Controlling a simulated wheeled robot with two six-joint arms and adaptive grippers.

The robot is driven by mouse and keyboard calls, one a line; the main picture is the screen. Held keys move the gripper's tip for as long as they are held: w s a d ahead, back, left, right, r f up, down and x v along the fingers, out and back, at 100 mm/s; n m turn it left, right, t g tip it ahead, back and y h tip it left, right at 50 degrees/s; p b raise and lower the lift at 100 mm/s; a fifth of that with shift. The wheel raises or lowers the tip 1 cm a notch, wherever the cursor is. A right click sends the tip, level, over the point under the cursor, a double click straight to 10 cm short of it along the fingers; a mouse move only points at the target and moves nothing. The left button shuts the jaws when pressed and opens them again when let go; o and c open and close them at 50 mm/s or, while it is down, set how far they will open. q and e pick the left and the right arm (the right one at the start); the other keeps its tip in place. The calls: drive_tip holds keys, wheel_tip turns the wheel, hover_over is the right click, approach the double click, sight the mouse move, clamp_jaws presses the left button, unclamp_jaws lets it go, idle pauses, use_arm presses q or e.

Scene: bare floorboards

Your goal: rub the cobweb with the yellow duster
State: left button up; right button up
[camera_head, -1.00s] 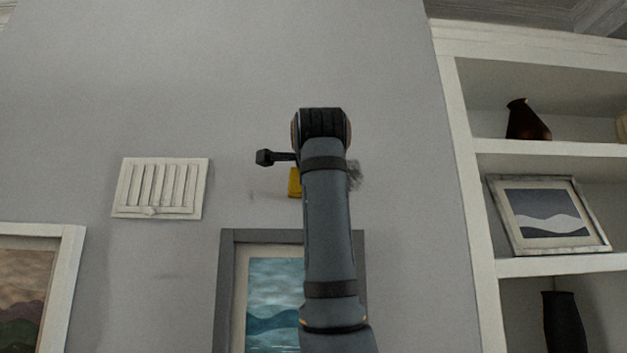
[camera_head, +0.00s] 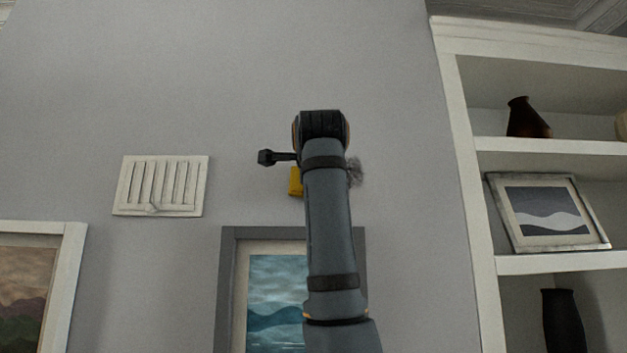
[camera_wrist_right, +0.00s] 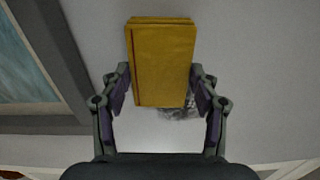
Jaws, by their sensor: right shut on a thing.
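The yellow duster (camera_wrist_right: 160,62) is a folded cloth held between the two fingers of my right gripper (camera_wrist_right: 160,88), which is shut on it. In the head view only a small yellow edge of the duster (camera_head: 296,182) shows left of my right arm, and the gripper's fingers are hidden behind the arm. The cobweb (camera_head: 356,172) is a dark grey wispy patch on the wall, partly covered by the arm. In the right wrist view part of the cobweb (camera_wrist_right: 178,113) shows just below the duster. I cannot tell whether the duster touches the wall. My left gripper is out of view.
A white vent (camera_head: 160,186) is on the wall to the left. White shelves (camera_head: 540,146) with vases and a framed picture stand on the right. The wall above is bare.

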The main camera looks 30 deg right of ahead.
drive_tip(key=s+d, duration=0.3)
drive_tip(key=d, duration=0.4)
drive_tip(key=shift+s+d+b, duration=0.25)
drive_tip(key=shift+d+b, duration=0.05)
drive_tip(key=shift+b, duration=0.15)
drive_tip(key=shift+d, duration=0.1)
drive_tip(key=shift+s+d, duration=0.15)
drive_tip(key=shift+d, duration=0.05)
drive_tip(key=shift+s+d, duration=0.3)
drive_tip(key=shift+d, duration=0.3)
drive_tip(key=shift+s+d, duration=0.3)
drive_tip(key=shift+d, duration=0.3)
drive_tip(key=shift+s+d, duration=0.15)
drive_tip(key=shift+d, duration=0.15)
drive_tip(key=shift+a+r+p, duration=0.25)
drive_tip(key=shift+r+p, duration=0.35)
drive_tip(key=shift+r, duration=0.35)
drive_tip(key=shift+f, duration=0.1)
